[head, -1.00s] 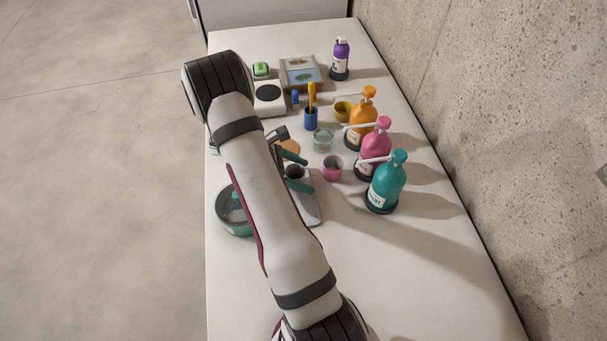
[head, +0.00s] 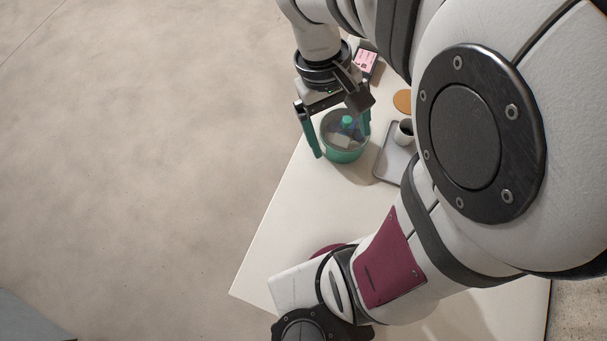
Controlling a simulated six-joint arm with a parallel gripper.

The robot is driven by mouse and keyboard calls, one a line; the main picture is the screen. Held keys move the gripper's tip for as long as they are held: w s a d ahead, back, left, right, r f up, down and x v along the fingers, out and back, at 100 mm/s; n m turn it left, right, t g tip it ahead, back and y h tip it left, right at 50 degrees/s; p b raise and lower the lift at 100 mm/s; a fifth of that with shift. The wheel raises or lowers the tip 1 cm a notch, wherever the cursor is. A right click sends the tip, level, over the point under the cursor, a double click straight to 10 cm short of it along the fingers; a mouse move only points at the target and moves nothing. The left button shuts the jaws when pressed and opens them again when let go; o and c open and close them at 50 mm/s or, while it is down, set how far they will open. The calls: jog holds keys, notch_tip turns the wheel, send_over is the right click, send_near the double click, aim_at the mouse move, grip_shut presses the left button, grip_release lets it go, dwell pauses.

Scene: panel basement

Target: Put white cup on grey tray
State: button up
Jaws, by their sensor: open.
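The white cup (head: 403,135), light outside with a dark inside, appears to stand upright on the grey tray (head: 388,168). My arm covers the right part of the tray and the cup's right edge. My gripper (head: 340,138) is open, left of the cup and clear of it. Its two green fingers point down and show on either side of a green bowl (head: 345,154). I cannot tell whether they touch the bowl or are above it.
The green bowl holds a teal-capped item (head: 347,121) and other small things. An orange disc (head: 403,101) lies behind the cup. A pink box (head: 366,60) is farther back. The table (head: 290,235) is bare at the front left. My arm hides the right side.

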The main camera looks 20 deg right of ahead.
jog(key=s+a+r+m+t+y, duration=0.1)
jog(key=s+a+m+t+y, duration=0.1)
jog(key=s+a+m, duration=0.3)
jog(key=s+a+y, duration=0.1)
jog(key=s+a, duration=0.2)
jog(key=a, duration=0.2)
jog(key=shift+s+a+t+y, duration=0.2)
jog(key=shift+s+t+y, duration=0.1)
